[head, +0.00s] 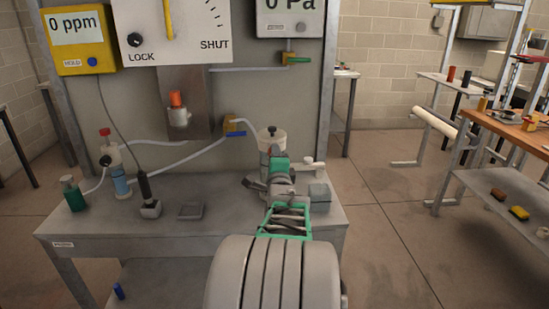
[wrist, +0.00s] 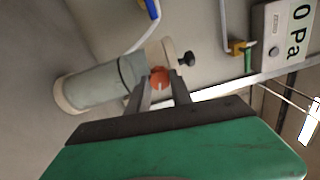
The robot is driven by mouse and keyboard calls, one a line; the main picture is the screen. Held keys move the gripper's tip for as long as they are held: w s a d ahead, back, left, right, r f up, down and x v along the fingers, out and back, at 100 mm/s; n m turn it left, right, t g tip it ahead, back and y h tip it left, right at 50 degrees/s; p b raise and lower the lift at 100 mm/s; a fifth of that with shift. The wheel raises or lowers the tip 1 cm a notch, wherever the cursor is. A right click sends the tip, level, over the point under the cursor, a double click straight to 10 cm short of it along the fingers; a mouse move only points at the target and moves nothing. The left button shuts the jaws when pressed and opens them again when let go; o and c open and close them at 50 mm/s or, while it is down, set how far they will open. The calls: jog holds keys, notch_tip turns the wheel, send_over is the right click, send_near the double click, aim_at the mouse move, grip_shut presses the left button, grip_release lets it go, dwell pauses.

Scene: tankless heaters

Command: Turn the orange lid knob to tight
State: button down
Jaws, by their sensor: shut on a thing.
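The orange lid knob (wrist: 159,76) is small and round, at the side of a cream lid (wrist: 168,52) in the wrist view. The lid sits on a grey-green canister (wrist: 105,84), and a black knob (wrist: 187,59) sticks out from its top. My gripper (wrist: 160,84) has its two fingers on either side of the orange knob, shut on it. In the head view, my gripper (head: 274,166) is at the canister, whose cream lid (head: 272,138) shows above it. The knob's turn angle cannot be told.
Hoses run behind to a blue-handled valve (head: 235,129). A panel above has a gauge reading 0 Pa (head: 290,10).

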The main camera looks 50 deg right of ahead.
jog(key=c, duration=1.1)
grip_release()
jog(key=shift+c, duration=0.2)
jog(key=v, duration=0.8)
jog(key=shift+d, duration=0.1)
